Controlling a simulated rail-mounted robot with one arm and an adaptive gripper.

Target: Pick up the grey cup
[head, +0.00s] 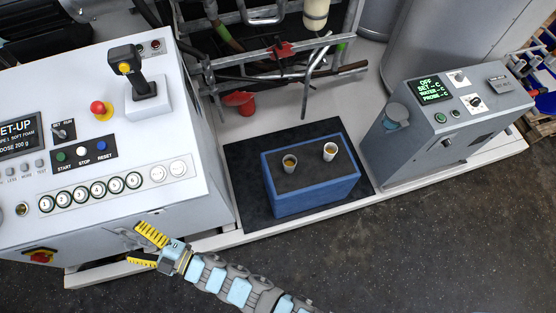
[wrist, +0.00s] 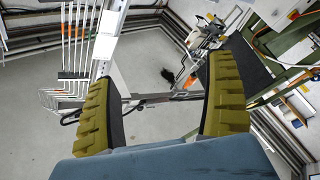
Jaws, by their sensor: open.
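The left cup (head: 290,162) looks darker, a tan-grey, and the right cup (head: 330,151) looks paler, near white. I cannot tell for sure which is the grey one. My gripper (head: 147,248), with yellow ribbed fingers, is at the lower left, in front of the left console and well apart from the cups. In the wrist view the fingers of my gripper (wrist: 162,98) are spread wide with nothing between them. No cup shows in that view.
The blue block (head: 315,191) sits on a dark mat (head: 240,170) between a white console (head: 190,203) with buttons and joystick and a grey control box (head: 430,150). Metal rails and hoses (head: 285,65) stand behind. The dark floor (head: 420,250) in front is clear.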

